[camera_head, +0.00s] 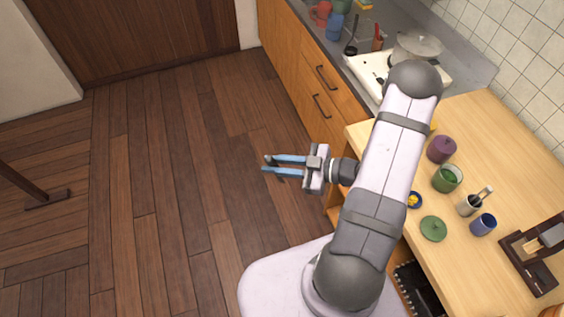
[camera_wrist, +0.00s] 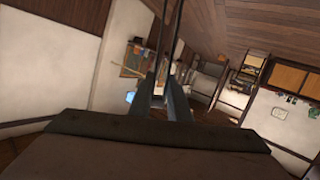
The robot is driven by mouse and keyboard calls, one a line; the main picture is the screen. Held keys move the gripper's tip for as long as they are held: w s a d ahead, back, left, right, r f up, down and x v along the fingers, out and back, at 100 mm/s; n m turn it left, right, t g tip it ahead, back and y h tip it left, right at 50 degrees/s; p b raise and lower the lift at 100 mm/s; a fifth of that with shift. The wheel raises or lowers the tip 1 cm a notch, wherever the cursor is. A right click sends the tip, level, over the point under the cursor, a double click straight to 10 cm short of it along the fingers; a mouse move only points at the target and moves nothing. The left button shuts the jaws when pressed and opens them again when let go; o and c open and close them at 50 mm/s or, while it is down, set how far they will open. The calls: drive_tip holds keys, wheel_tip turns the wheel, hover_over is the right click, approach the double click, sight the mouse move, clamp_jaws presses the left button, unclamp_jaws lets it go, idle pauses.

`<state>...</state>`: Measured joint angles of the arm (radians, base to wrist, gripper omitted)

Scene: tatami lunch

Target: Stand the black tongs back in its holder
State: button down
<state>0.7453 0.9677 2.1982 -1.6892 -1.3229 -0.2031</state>
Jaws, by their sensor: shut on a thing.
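My gripper (camera_head: 268,164) is out over the open wooden floor, left of the counter, with its two blue fingers pointing left. It is shut on the black tongs; only a small dark piece shows at the fingertips in the head view. In the wrist view two thin dark prongs of the black tongs (camera_wrist: 171,38) reach up from between the fingers (camera_wrist: 163,98). A grey cup (camera_head: 469,207) with a utensil standing in it is on the counter. I cannot tell for certain which container is the tongs' holder.
The wooden counter (camera_head: 480,130) holds a purple jar (camera_head: 441,150), a green jar (camera_head: 447,179), a green lid (camera_head: 433,228), a blue cup (camera_head: 483,225) and a dark wooden stand (camera_head: 515,245). A pot (camera_head: 417,47) is on the white stove behind.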

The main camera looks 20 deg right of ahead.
drive_tip(key=shift+r+p, duration=0.35)
drive_tip(key=shift+r, duration=0.45)
drive_tip(key=w+d+r+m+t+h+b, duration=0.1)
drive_tip(key=w+d+m+t+h, duration=0.25)
drive_tip(key=d, duration=0.45)
drive_tip(key=w+d+m+t+h+b, duration=0.1)
drive_tip(key=w+d+m+t+h, duration=0.2)
drive_tip(key=d, duration=0.5)
drive_tip(key=s+d+r+m+h, duration=0.1)
drive_tip(key=s+d+m+h, duration=0.2)
drive_tip(key=d, duration=0.4)
drive_tip(key=s+d+r+m+h, duration=0.1)
drive_tip(key=d+m+h, duration=0.35)
drive_tip(key=d, duration=0.25)
drive_tip(key=s+d+r+m+h, duration=0.15)
drive_tip(key=d+h, duration=0.25)
drive_tip(key=d, duration=0.4)
drive_tip(key=s+d+r+m+g+h+b, duration=0.25)
drive_tip(key=s+d+m+g+h, duration=0.55)
drive_tip(key=s+d, duration=0.75)
drive_tip(key=s+d+f+m+g+h, duration=0.1)
drive_tip(key=s+m+g, duration=0.3)
drive_tip(key=s, duration=0.5)
drive_tip(key=s+f+m+g+h, duration=0.1)
drive_tip(key=s+m+g+h, duration=0.2)
drive_tip(key=s, duration=0.7)
drive_tip(key=shift+s+d+m+g+b, duration=0.3)
drive_tip(key=shift+d+m+g, duration=0.1)
drive_tip(key=shift+m+g, duration=0.35)
drive_tip(key=shift+f, duration=0.2)
